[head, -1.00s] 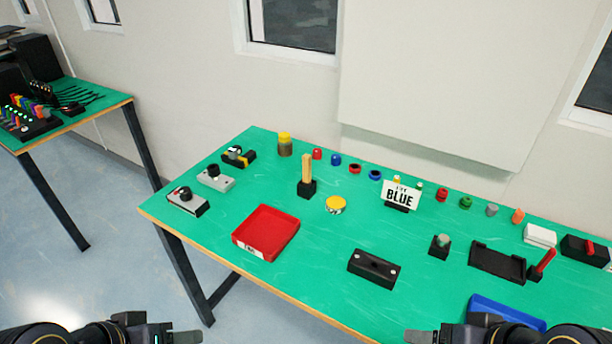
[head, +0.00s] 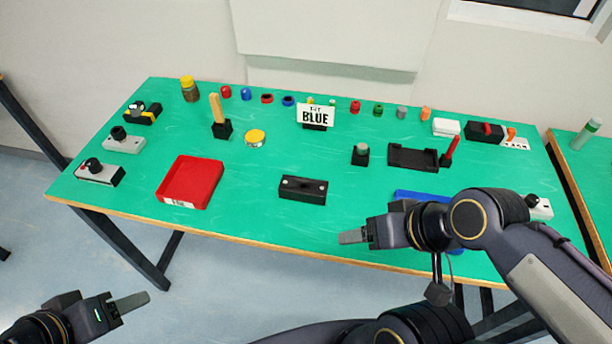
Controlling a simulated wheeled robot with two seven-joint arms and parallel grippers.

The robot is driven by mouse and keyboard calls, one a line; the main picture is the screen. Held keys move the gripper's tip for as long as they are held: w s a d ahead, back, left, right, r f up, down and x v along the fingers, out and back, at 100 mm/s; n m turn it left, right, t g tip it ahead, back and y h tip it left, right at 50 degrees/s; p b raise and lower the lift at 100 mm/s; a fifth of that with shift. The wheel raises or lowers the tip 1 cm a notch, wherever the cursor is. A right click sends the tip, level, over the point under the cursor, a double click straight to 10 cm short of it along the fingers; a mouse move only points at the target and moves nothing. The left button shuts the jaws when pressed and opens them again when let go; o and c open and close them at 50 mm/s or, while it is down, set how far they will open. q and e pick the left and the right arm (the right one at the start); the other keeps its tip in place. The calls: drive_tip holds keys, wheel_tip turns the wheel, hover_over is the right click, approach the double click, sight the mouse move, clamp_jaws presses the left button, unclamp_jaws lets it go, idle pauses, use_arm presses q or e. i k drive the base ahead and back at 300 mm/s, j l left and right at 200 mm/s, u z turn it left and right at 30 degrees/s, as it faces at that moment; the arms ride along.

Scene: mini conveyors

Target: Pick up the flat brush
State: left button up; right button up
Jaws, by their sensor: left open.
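A tan upright handle (head: 216,107) rises from a black block (head: 222,129) on the green table's left half. It looks like the flat brush, but no bristles can be made out, so I cannot be sure. My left gripper (head: 142,300) is at the lower left, in front of the table and well apart from the handle. It is open with nothing visible between its fingers. My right gripper (head: 345,237) is over the table's front edge, its finger pointing left. Its fingers overlap in this view, so its opening is unclear.
A red tray (head: 207,200) and a black box (head: 303,190) lie between the table's front edge and the handle. A yellow-topped tin (head: 255,138) stands right of the handle, grey control boxes (head: 124,144) left. My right arm partly covers a blue tray (head: 405,194).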

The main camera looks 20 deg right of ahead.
sight(215, 101)
drive_tip(key=j+z, duration=0.15)
drive_tip(key=z, duration=0.85)
drive_tip(key=j+z, duration=0.3)
drive_tip(key=k+j+z, duration=0.1)
drive_tip(key=j+z, duration=0.25)
drive_tip(key=k+j+z, duration=0.15)
drive_tip(key=j+z, duration=0.15)
drive_tip(key=j, duration=0.15)
drive_tip(key=j+z, duration=0.1)
drive_tip(key=j, duration=0.8)
